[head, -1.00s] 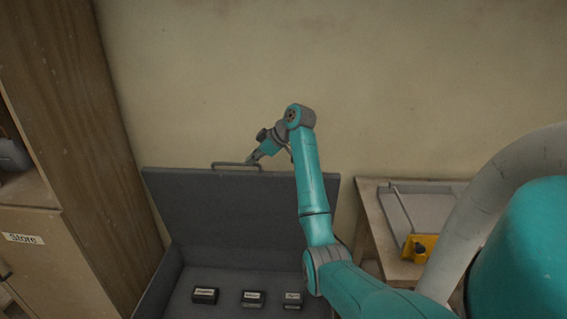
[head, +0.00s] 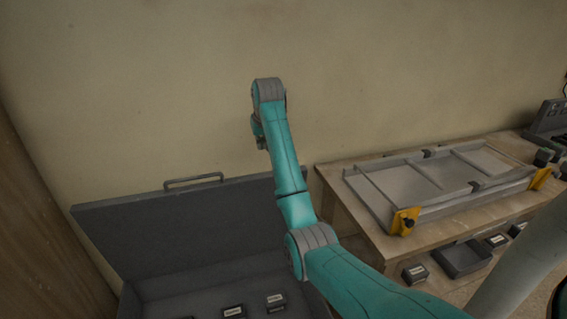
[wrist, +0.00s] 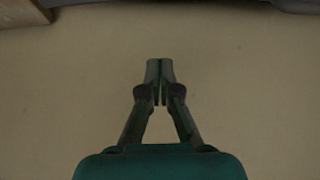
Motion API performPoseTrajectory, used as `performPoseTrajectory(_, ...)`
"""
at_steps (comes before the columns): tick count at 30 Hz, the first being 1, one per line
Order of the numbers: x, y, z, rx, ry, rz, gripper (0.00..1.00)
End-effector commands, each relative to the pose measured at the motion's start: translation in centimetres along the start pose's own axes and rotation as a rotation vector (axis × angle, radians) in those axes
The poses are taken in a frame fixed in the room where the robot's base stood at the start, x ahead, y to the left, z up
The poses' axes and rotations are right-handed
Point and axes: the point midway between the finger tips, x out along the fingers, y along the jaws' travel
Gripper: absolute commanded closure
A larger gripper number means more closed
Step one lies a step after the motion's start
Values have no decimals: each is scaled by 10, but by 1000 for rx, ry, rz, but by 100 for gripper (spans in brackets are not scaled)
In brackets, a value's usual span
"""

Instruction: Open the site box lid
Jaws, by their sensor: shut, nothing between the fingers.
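The grey site box lid (head: 190,228) stands raised and leaning back near the wall in the head view, with its bar handle (head: 193,181) on the top edge. The box interior (head: 185,290) is open below it and holds small dark labelled blocks (head: 276,301). My gripper (wrist: 160,65) is shut and empty in the wrist view, its fingertips together in front of the bare wall. In the head view my arm hides the gripper; the wrist end is above and right of the handle, apart from it.
A wooden table (head: 345,207) with a grey framed tray (head: 400,190) and yellow clamps (head: 404,221) stands to the right. A dark open bin (head: 464,259) and labelled blocks (head: 415,273) lie beneath. A wooden cabinet (head: 40,230) is at left.

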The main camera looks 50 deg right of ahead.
Motion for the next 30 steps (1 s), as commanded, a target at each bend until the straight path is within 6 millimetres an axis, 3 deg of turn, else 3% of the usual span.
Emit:
performPoseTrajectory(5, 11, -2, 0, 9, -3, 5, 100)
performPoseTrajectory(15, 65, -1, 0, 7, -4, 4, 100)
performPoseTrajectory(24, 100, -1, 0, 7, -2, 3, 100)
performPoseTrajectory(30, 95, -1, 15, 7, 0, 3, 100)
